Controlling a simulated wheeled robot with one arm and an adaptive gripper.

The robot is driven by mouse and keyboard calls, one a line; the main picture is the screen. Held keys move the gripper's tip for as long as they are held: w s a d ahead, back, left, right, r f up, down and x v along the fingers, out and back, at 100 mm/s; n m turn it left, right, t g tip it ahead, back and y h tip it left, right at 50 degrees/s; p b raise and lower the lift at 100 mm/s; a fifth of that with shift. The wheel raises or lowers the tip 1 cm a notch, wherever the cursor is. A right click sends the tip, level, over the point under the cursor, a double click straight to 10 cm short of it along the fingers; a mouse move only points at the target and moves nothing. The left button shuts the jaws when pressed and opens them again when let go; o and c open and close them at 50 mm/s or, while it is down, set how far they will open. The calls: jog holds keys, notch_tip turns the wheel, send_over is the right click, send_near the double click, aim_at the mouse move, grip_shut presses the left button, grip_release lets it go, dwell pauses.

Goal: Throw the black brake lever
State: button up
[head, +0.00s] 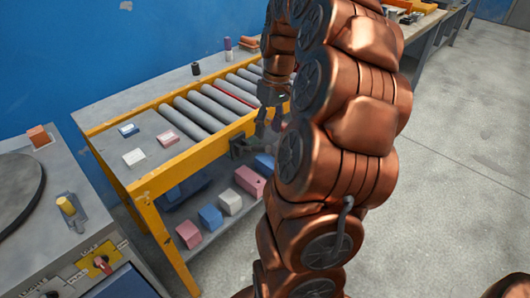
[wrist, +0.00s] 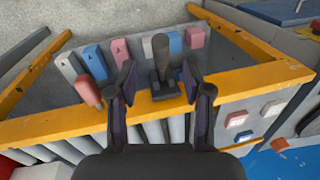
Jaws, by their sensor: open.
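The black brake lever (wrist: 161,58) stands up from a dark bracket on the yellow side rail in the wrist view. Its grip has a dark rounded end. In the head view its dark bracket (head: 240,148) shows on the near rail, partly behind my gripper and arm. My gripper (wrist: 159,72) is open and empty, with one finger to the left of the lever and one to the right in the wrist view. I cannot tell whether either finger touches it. In the head view my gripper (head: 268,122) points down by the near rail.
The roller table (head: 150,186) has a yellow frame and grey rollers (head: 192,114). Several coloured blocks (head: 210,217) lie on its lower shelf. A reddish rounded piece (wrist: 88,92) is left of my fingers. A control panel (head: 100,262) stands at the left. Floor at the right is clear.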

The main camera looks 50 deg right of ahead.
aim_at(264, 149)
jog(key=f, duration=0.3)
jog(key=a+f, duration=0.1)
jog(key=f, duration=0.3)
jog(key=shift+a+f, duration=0.2)
grip_shut()
jog(key=shift+w, duration=0.1)
dwell(0.4)
